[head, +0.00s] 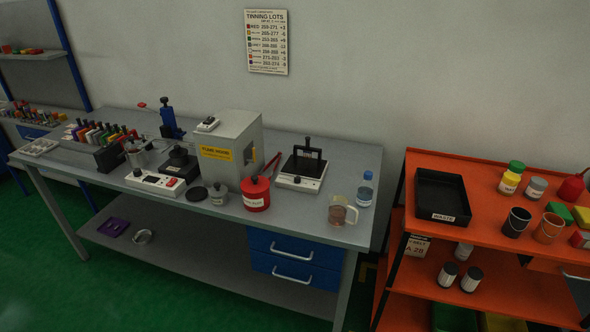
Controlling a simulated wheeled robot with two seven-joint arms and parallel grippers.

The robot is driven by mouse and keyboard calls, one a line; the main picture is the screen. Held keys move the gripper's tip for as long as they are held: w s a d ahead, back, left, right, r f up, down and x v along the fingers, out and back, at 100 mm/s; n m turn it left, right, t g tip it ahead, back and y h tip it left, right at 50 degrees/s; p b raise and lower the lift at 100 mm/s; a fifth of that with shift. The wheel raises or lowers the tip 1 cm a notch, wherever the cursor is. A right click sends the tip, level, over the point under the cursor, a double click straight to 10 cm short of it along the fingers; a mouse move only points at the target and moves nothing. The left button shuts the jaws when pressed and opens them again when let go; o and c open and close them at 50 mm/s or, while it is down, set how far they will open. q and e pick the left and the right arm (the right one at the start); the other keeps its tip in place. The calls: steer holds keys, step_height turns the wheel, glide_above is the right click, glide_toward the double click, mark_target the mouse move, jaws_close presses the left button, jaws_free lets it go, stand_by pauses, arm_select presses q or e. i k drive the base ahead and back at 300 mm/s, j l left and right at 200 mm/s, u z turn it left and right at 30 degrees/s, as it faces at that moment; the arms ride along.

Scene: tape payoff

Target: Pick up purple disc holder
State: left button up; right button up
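A flat purple holder (113,227) lies on the grey lower shelf of the workbench, toward its left end. It looks like a shallow square piece with a dark recess or disc in its middle, too small to make out. It is the most clearly purple thing in view, but I cannot read any label on it. The grey tabletop overhangs the shelf behind it. Neither of my grippers shows in the head view.
A round metal ring or dish (143,237) lies right of the holder on the lower shelf (200,262). The tabletop (320,225) above is crowded, with a red pot (256,194) near its front edge. An orange shelf unit (480,175) stands right. Green floor (120,300) in front is clear.

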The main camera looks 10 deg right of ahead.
mark_target(81, 127)
steer(key=i+j+u, duration=1.05)
steer(key=i, duration=0.3)
steer(key=i+u, duration=0.35)
steer(key=i, duration=0.15)
steer(key=i+j+z, duration=0.1)
steer(key=i+z, duration=0.3)
steer(key=i+j+z, duration=0.25)
steer(key=i+z, duration=0.15)
steer(key=i, duration=0.15)
steer(key=i+j+z, duration=0.4)
